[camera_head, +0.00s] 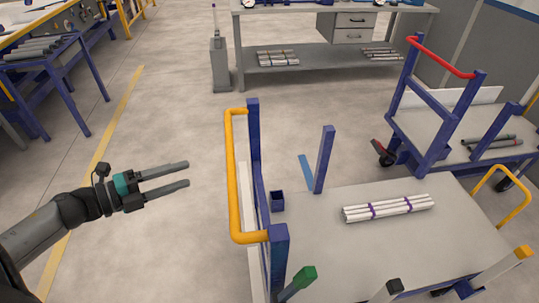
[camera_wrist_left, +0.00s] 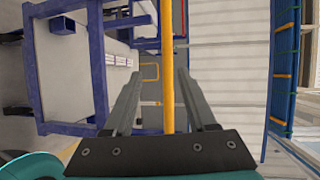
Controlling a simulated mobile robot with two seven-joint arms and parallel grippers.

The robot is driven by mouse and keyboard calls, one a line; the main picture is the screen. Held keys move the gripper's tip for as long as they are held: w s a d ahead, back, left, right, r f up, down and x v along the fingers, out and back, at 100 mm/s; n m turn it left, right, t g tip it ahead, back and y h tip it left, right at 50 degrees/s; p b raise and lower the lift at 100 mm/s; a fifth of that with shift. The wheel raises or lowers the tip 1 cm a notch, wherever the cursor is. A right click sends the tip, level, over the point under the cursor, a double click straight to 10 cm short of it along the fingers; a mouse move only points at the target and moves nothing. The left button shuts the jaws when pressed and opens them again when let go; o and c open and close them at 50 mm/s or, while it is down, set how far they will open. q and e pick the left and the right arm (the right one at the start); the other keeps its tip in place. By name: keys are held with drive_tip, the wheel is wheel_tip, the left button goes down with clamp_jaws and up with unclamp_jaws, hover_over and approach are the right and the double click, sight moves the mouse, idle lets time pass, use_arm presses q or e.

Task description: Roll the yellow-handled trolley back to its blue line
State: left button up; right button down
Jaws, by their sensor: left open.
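The yellow-handled trolley (camera_head: 330,255) stands at the lower right of the head view, with blue posts and a grey deck. Its yellow handle (camera_head: 231,180) is on its left side. A bundle of white pipes with purple bands (camera_head: 388,208) lies on the deck. A short blue line (camera_head: 306,168) shows on the floor behind the trolley. My left gripper (camera_head: 187,174) is open and empty, left of the handle and apart from it. In the left wrist view the yellow handle (camera_wrist_left: 166,60) appears between the open fingers (camera_wrist_left: 159,76). My right gripper is not in view.
A red-handled trolley (camera_head: 450,125) stands at the right, behind the yellow-handled one. A grey workbench (camera_head: 310,75) is at the back, with a grey bin (camera_head: 220,65) beside it. A blue rack with pipes (camera_head: 45,60) is at the left. The floor around my left gripper is clear.

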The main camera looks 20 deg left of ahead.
use_arm(q)
drive_tip(key=w+d+f+m+b, duration=0.1)
drive_tip(key=w+d+b, duration=0.1)
drive_tip(key=w+d, duration=0.8)
drive_tip(key=shift+w+f+h, duration=0.3)
drive_tip(key=shift+w+h, duration=0.1)
drive_tip(key=shift+w, duration=0.7)
drive_tip(key=shift+c, duration=0.3)
clamp_jaws()
idle(0.6)
